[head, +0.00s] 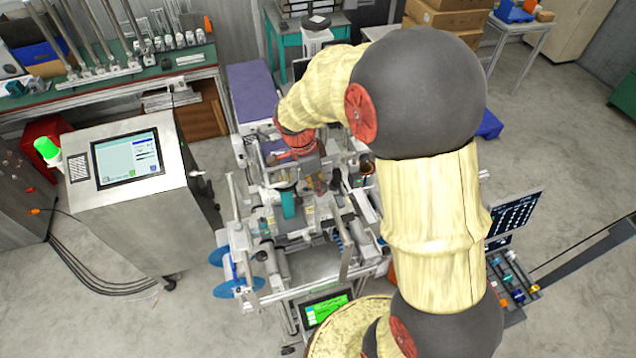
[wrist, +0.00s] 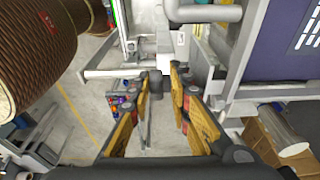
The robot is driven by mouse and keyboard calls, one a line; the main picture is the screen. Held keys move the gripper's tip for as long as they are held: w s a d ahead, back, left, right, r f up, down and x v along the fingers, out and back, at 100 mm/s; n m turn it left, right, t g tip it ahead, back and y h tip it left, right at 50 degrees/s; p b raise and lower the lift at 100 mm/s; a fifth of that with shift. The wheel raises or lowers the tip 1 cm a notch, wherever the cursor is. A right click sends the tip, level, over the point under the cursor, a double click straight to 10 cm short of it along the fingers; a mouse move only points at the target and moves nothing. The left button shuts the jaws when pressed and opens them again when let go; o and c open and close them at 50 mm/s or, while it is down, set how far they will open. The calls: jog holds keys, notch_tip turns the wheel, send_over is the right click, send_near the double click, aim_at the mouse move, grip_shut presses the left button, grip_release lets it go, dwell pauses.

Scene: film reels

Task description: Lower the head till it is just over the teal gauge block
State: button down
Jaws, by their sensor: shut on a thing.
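My gripper (wrist: 162,76) shows in the wrist view with its two yellow-and-dark fingers reaching forward. It is shut on a small grey knob (wrist: 156,86) between the fingertips, partly hidden by them. In the head view my arm reaches down to the machine (head: 300,240), and the fingertips are hard to make out among its parts. A teal piece (head: 288,203) stands upright in the middle of the machine, just below my wrist. It looks like the gauge block, but its lower end and any gap above it cannot be told. No teal block is clear in the wrist view.
A control cabinet with a screen (head: 128,158) stands left of the machine. Blue reels (head: 240,286) are at the machine's lower left. A large brown roll (wrist: 45,55) fills the wrist view's upper left. Grey rails (wrist: 205,12) lie close around my fingers.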

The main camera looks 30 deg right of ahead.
jog(key=h+b, duration=0.1)
jog(key=b, duration=0.1)
jog(key=h+b, duration=0.1)
jog(key=b, duration=0.1)
jog(key=f+h+b, duration=0.1)
jog(key=b, duration=0.1)
jog(key=shift+s+a+g+h, duration=0.1)
jog(key=shift+a+g+h, duration=0.25)
jog(key=shift+g+h, duration=0.05)
jog(key=h+b, duration=0.1)
jog(key=b, duration=0.1)
jog(key=shift+r+h+b, duration=0.1)
jog(key=shift+h+b, duration=0.2)
jog(key=shift+b, duration=0.05)
jog(key=shift+r, duration=0.15)
jog(key=c, duration=2.1)
grip_release()
jog(key=shift+o, duration=1.3)
jog(key=shift+s, duration=0.2)
jog(key=shift+w, duration=0.1)
jog(key=v, duration=1.2)
jog(key=shift+w+a, duration=0.1)
jog(key=shift+w, duration=0.05)
